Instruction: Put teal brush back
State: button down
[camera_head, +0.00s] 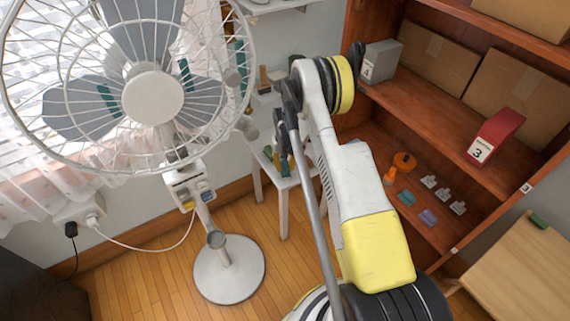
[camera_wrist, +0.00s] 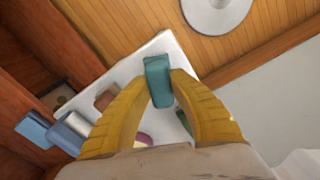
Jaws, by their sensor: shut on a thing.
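The teal brush (camera_wrist: 158,80) shows in the wrist view as a teal block between the tips of my yellow gripper (camera_wrist: 162,88). My gripper is shut on it. The brush is over the edge of a small white table (camera_wrist: 125,72); I cannot tell how far above the top it is. The white table also shows in the head view (camera_head: 287,184), partly behind my arm.
A white fan (camera_head: 152,98) stands left on a round base (camera_head: 229,267). A wooden shelf (camera_head: 440,115) with cardboard boxes is right.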

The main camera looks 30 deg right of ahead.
jog(key=shift+f, duration=0.5)
jog(key=shift+f, duration=0.5)
jog(key=c, duration=1.2)
grip_release()
